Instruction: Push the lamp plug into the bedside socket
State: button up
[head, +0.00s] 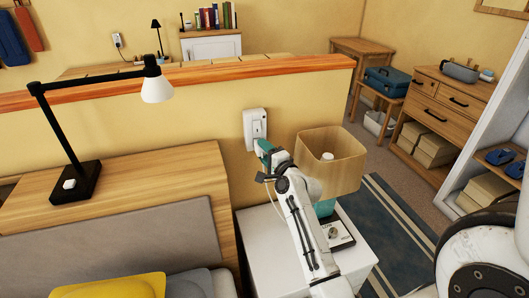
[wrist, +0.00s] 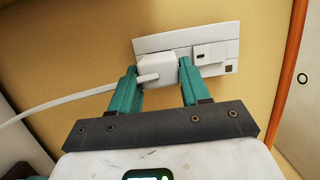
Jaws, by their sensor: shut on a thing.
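The white lamp plug (wrist: 157,67) is between the teal fingers of my gripper (wrist: 160,82), which is shut on it. The plug overlaps the left part of the white bedside socket (wrist: 217,47); I cannot tell whether it is fully in. Its white cord (wrist: 65,108) runs off to the left. In the head view the socket (head: 255,118) is on the low yellow wall, with my gripper (head: 265,150) right below its front; the plug is mostly hidden there. A lamp with a wooden shade (head: 345,165) stands to the right of my gripper.
A white bedside table (head: 262,238) stands under my arm, with a dark-and-white device (head: 338,233) on it. The bed's wooden headboard (head: 150,190) is at left, with a black desk lamp (head: 77,182) on it. A striped rug (head: 395,225) lies at right.

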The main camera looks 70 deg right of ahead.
jog(key=shift+b+x, duration=0.4)
jog(key=shift+x, duration=0.55)
dwell(1.6)
jog(key=shift+s+d, duration=0.15)
jog(key=shift+c, duration=0.5)
jog(key=o, duration=1.2)
jog(key=shift+d, duration=0.1)
